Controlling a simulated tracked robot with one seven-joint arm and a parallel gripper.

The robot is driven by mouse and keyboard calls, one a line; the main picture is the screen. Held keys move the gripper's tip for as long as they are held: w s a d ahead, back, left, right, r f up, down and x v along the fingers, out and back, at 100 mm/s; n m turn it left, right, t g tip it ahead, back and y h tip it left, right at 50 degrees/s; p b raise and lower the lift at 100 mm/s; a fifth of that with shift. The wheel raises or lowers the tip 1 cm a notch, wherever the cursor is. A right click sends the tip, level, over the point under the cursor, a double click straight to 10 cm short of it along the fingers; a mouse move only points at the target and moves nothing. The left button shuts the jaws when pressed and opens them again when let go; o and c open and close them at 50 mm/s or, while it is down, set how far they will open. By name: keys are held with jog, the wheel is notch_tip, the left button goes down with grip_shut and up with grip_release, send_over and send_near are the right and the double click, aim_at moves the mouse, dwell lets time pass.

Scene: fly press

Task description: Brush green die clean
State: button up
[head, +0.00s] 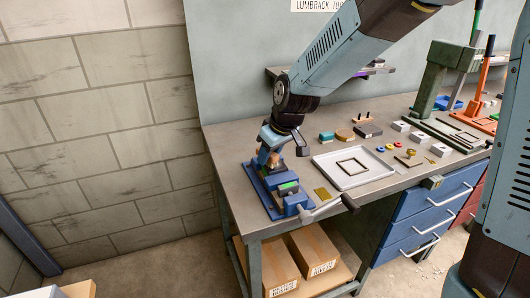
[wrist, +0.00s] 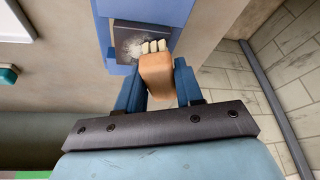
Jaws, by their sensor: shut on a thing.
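My gripper (head: 271,157) is shut on a brush (wrist: 157,72) with a tan handle and pale bristles, above the far end of the blue vise (head: 276,206). The green die (head: 288,187) shows as a green strip between the blue vise jaws, nearer than the gripper and slightly right. In the wrist view, the bristles overlap the lower edge of a dark face (wrist: 128,38) with a grey-white smudge, framed by blue. I cannot tell if the bristles touch it, or whether it is the die's face.
The vise handle (head: 330,208) sticks out past the bench's front edge. A green fly press (head: 430,85) stands farther right.

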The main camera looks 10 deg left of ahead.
aim_at(282, 164)
jog(key=shift+f, duration=0.6)
jog(key=shift+w+d, duration=0.55)
jog(key=shift+d, duration=0.35)
jog(key=shift+w+d, duration=0.5)
jog(key=shift+d, duration=0.35)
jog(key=shift+s+a+f, duration=0.15)
jog(key=shift+s+a, duration=0.45)
jog(key=shift+a, duration=0.25)
jog(key=shift+s+a+f, duration=0.15)
jog(key=shift+s+a, duration=0.45)
jog(key=shift+a, duration=0.25)
jog(key=shift+c, duration=0.3)
jog(key=shift+w+r, duration=0.15)
jog(key=shift+r, duration=2.95)
jog(key=shift+r, duration=0.15)
